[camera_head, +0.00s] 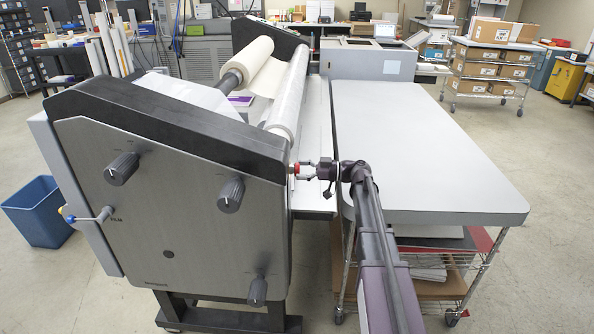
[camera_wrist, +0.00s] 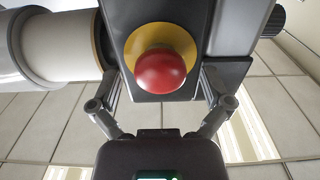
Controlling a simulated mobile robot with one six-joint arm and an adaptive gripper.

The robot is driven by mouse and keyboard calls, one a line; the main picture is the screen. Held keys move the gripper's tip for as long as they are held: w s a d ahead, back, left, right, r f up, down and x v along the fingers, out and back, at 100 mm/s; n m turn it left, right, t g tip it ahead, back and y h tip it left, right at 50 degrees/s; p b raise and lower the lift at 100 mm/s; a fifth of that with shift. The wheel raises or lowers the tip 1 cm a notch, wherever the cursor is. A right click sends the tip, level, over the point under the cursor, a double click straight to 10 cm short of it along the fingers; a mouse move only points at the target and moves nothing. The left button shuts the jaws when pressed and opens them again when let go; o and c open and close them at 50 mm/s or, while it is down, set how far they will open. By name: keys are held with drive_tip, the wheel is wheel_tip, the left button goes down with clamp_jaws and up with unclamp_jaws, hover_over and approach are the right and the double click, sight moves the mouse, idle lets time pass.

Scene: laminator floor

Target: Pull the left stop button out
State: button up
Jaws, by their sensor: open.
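The left stop button (camera_wrist: 161,72) is a red dome on a yellow ring (camera_wrist: 183,38), set in a dark panel of the laminator (camera_head: 185,200). In the head view the red button (camera_head: 296,168) shows small at the laminator's near right edge. My gripper (camera_wrist: 160,95) is open, with one finger on each side of the button. In the head view my gripper (camera_head: 304,170) is at the button, reaching in from the right. I cannot tell whether the fingers touch the button. The button's far side is hidden.
A grey table (camera_head: 420,150) stands close to the right of the laminator, under my arm. A white roll (camera_head: 290,95) lies along the laminator above the button. A blue bin (camera_head: 38,210) stands on the floor at left.

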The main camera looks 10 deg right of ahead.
drive_tip(key=shift+w+a, duration=0.1)
drive_tip(key=shift+a, duration=0.35)
drive_tip(key=c, duration=1.4)
drive_tip(key=shift+o, duration=0.2)
drive_tip(key=shift+d, duration=0.65)
drive_tip(key=o, duration=1.4)
drive_tip(key=shift+c, duration=0.2)
drive_tip(key=shift+s+d, duration=0.1)
drive_tip(key=shift+s, duration=0.1)
